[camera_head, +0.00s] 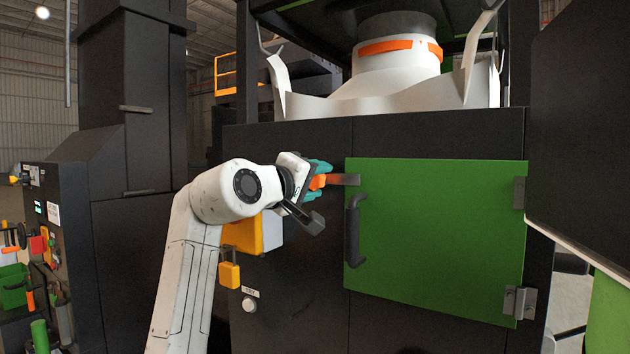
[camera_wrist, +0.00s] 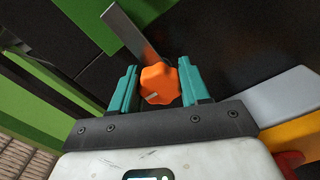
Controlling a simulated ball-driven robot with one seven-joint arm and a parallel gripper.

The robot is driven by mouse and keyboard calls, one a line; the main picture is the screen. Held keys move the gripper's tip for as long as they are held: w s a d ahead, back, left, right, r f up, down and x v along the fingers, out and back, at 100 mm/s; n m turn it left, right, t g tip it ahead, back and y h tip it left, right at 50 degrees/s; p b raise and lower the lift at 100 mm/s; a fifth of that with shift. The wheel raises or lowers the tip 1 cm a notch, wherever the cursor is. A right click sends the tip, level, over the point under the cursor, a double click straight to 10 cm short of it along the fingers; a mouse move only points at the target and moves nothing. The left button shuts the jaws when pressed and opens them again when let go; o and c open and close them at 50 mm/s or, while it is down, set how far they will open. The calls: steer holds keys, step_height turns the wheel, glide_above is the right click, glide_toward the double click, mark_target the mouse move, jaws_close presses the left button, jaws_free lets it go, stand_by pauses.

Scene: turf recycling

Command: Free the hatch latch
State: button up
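The green hatch (camera_head: 440,235) is closed flat in the dark machine front. It has a black handle (camera_head: 352,230) on its left and hinges on its right. The latch is a grey metal bar (camera_head: 346,179) that reaches over the hatch's upper left edge; it also shows in the wrist view (camera_wrist: 127,30). An orange lobed knob (camera_head: 318,182) is at the bar's left end. My gripper (camera_wrist: 160,84) has its teal fingers on both sides of the knob (camera_wrist: 159,86), seemingly touching it. The knob's far side is hidden.
A yellow box (camera_head: 240,236) and a yellow padlock (camera_head: 229,273) are on the panel behind and below my wrist. A dark panel (camera_head: 585,130) stands close at the right. A control cabinet (camera_head: 75,240) with tools stands at the left.

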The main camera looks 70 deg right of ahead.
steer(key=shift+f, duration=0.1)
jaws_close()
steer(key=shift+m, duration=0.4)
steer(key=m+b, duration=0.1)
steer(key=m, duration=0.2)
steer(key=shift+f+m, duration=0.15)
steer(key=shift+m, duration=0.25)
steer(key=m+b, duration=0.2)
steer(key=m, duration=0.2)
steer(key=shift+m, duration=0.3)
steer(key=m+b, duration=0.2)
steer(key=m, duration=0.3)
steer(key=shift+w+f, duration=0.1)
steer(key=shift+m+b, duration=0.55)
steer(key=shift+m, duration=1.25)
